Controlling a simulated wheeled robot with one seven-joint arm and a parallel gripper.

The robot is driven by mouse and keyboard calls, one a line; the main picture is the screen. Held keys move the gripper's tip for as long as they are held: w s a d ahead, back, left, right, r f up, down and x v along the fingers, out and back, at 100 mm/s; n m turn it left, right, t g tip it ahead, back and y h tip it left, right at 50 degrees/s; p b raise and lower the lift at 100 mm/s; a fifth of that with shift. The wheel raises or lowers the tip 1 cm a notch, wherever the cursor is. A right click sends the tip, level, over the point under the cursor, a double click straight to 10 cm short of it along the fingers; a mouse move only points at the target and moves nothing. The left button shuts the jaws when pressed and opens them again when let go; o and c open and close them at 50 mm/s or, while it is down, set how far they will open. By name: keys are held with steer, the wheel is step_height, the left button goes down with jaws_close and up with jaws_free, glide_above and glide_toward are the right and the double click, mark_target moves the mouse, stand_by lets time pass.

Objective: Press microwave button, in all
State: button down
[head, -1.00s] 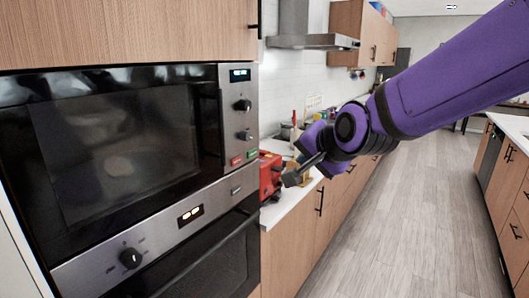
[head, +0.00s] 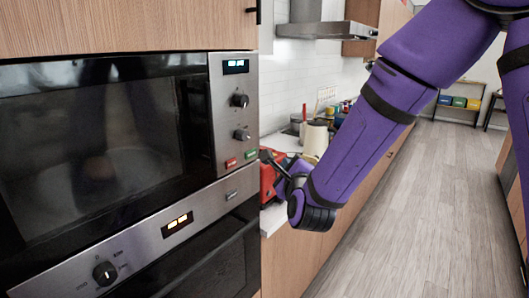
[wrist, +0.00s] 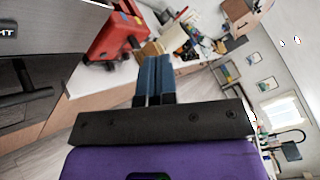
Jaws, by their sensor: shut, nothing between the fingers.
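The microwave (head: 104,140) is built into the cabinet at the left in the head view, with its dark door closed. Its control panel has a lit display, two knobs, a red button (head: 231,163) and a green button (head: 251,154) at the bottom. My gripper (head: 268,157) is just right of these buttons in the head view, and appears apart from them. In the wrist view my gripper (wrist: 154,70) has its two blue fingers together with nothing between them. The buttons are not seen in the wrist view.
A red appliance (head: 270,182) stands on the counter right beside the microwave, close behind my gripper; it also shows in the wrist view (wrist: 112,36). An oven (head: 200,262) sits below the microwave. The floor (head: 420,220) to the right is clear.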

mark_target(251, 154)
steer(key=shift+w+d+f+m+t+h, duration=0.15)
steer(key=shift+f+m, duration=0.15)
steer(key=shift+m, duration=0.2)
steer(key=shift+w+d+f+m+t+h, duration=0.15)
steer(key=shift+f+m, duration=0.1)
steer(key=shift+m, duration=0.25)
steer(key=shift+a, duration=0.1)
steer(key=w+a, duration=0.5)
steer(key=a, duration=0.1)
steer(key=shift+w+a, duration=0.25)
steer(key=shift+a, duration=0.15)
steer(key=shift+w+a, duration=0.1)
stand_by(1.5)
steer(key=shift+w+a, duration=0.15)
steer(key=shift+a, duration=0.1)
